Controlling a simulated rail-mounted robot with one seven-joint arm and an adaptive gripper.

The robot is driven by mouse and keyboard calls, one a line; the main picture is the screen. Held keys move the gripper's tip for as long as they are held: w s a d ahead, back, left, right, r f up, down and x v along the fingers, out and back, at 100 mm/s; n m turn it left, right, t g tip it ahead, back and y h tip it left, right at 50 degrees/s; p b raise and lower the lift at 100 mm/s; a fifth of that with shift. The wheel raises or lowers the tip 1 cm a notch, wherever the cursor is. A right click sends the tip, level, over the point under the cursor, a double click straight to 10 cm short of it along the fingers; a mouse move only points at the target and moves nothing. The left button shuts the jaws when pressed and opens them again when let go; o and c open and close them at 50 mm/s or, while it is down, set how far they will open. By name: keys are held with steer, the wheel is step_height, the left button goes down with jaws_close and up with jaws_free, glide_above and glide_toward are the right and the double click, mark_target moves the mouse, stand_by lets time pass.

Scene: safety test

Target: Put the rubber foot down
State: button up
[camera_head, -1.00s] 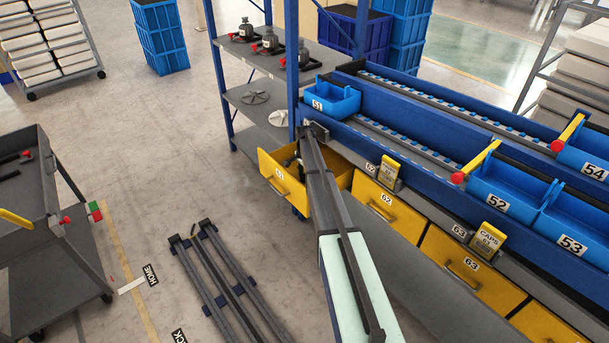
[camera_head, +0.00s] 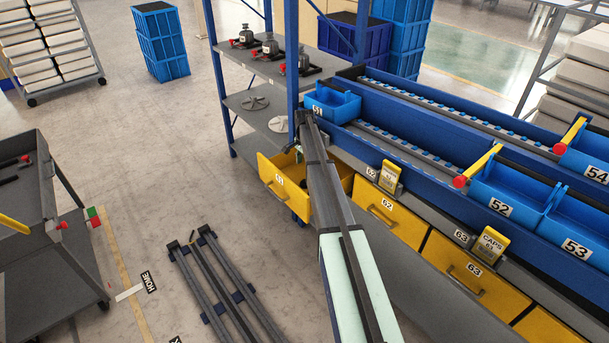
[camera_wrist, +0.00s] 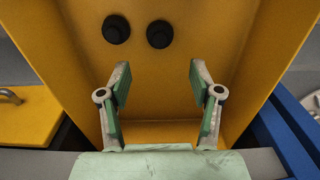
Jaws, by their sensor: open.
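In the wrist view, two round black rubber feet (camera_wrist: 116,29) (camera_wrist: 159,34) rest side by side on the floor of a yellow drawer (camera_wrist: 250,70). My gripper (camera_wrist: 159,82) is open over this drawer, with its green-padded fingers wide apart and nothing between them. Both feet lie beyond the fingertips, toward the top of the picture. In the head view, the yellow drawer marked 61 (camera_head: 277,190) stands pulled out. My arm reaches over it and hides part of its inside. The fingers cannot be made out clearly there.
Blue bin 51 (camera_head: 332,104) stands just above the open drawer. Closed drawers 62 (camera_head: 393,221) and 63 (camera_head: 470,274) lie to the right. A shelf rack (camera_head: 262,107) stands behind on the left. Dark rails (camera_head: 215,285) lie on the floor, and a grey cart (camera_head: 50,215) stands left.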

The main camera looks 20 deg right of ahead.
steer(key=shift+r, duration=1.5)
